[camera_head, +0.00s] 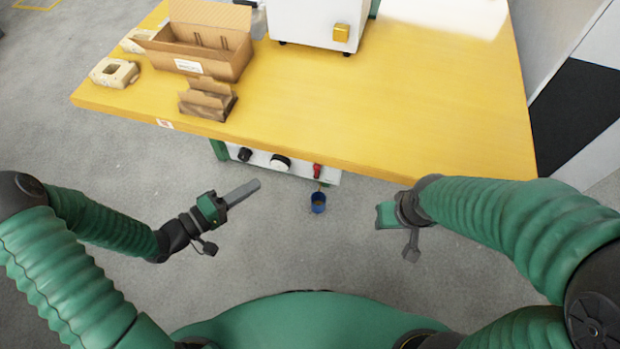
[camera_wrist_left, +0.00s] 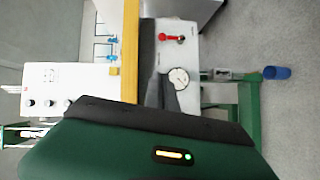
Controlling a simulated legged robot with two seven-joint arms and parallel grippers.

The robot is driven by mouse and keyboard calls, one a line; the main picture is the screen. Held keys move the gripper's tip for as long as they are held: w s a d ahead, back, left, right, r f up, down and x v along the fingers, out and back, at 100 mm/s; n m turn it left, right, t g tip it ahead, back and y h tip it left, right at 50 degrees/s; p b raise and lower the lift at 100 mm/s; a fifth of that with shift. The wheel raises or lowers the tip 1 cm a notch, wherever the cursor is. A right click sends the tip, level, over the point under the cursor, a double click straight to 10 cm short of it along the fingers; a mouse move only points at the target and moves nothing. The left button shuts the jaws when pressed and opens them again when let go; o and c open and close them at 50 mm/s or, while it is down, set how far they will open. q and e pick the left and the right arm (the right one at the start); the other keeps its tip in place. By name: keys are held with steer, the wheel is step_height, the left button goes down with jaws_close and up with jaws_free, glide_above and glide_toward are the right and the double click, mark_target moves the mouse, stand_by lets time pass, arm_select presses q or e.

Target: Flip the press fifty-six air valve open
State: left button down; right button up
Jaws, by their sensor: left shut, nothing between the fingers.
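A red valve handle (camera_head: 317,170) sits on a white panel (camera_head: 262,159) under the front edge of the yellow table. In the left wrist view the red valve (camera_wrist_left: 172,37) lies above the round gauge (camera_wrist_left: 178,78). I cannot read a press number on it. My left gripper (camera_head: 257,185) is shut and empty, below and left of the valve, apart from the panel. In the left wrist view its dark fingers (camera_wrist_left: 163,92) reach up toward the gauge. My right gripper (camera_head: 386,214) is to the right of the valve, its jaws turned so that I cannot tell their state.
The yellow table (camera_head: 430,105) overhangs the panel. It carries an open cardboard box (camera_head: 212,54), a smaller carton (camera_head: 207,101) and a white machine (camera_head: 315,22). Blue-handled fittings (camera_wrist_left: 113,50) show in the left wrist view.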

mark_target(317, 171)
arm_select(q)
steer(key=b+x, duration=0.4)
steer(key=x, duration=0.7)
steer(key=shift+s+d, duration=0.15)
steer(key=shift+s, duration=0.1)
steer(key=d, duration=0.2)
steer(key=d+b, duration=0.1)
steer(key=shift+s+d+f, duration=0.25)
steer(key=shift+s+d, duration=0.1)
